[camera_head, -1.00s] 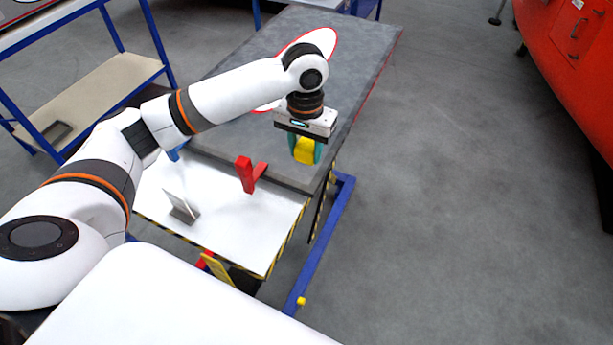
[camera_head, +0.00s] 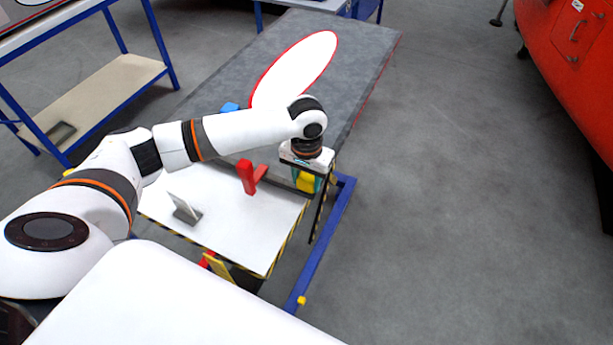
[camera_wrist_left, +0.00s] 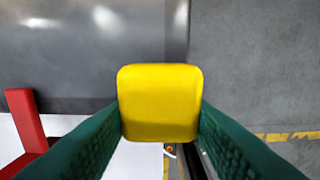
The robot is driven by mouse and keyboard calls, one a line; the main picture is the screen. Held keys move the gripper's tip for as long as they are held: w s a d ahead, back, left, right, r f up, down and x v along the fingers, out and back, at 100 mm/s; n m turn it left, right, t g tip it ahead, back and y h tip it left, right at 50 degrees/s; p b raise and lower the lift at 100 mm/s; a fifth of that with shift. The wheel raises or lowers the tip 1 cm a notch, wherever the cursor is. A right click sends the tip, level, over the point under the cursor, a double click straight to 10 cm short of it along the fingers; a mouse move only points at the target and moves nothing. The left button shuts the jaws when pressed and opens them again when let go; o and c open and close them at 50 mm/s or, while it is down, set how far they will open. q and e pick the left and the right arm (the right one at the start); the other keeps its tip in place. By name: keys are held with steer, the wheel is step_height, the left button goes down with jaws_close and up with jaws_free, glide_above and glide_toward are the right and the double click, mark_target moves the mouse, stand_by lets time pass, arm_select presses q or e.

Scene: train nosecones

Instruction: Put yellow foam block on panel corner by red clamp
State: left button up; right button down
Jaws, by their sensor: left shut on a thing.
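The yellow foam block (camera_head: 306,182) is between the fingers of my left gripper (camera_head: 308,182). In the left wrist view the block (camera_wrist_left: 160,102) fills the middle, with a green finger pressed on each side. The grey panel (camera_head: 350,75) lies on the table, and its near right corner is below or beside the gripper, partly hidden by the arm. The red clamp (camera_head: 248,177) stands at the panel's near edge, left of the gripper; it also shows at the left in the wrist view (camera_wrist_left: 25,120). I cannot tell whether the block touches the panel. My right gripper is not in view.
A white table top (camera_head: 225,225) with a grey metal bracket (camera_head: 184,209) lies in front of the panel. A blue clamp (camera_head: 230,107) is behind my arm. A blue frame rail (camera_head: 325,240) runs along the right. Grey floor is open beyond it.

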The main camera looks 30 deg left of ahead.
mark_target(306, 178)
arm_select(q)
steer(key=o, duration=1)
steer(key=shift+f, duration=0.1)
steer(key=shift+r, duration=0.45)
step_height(306, 178, up, 12)
steer(key=shift+f+b, duration=0.25)
steer(key=shift+b, duration=0.95)
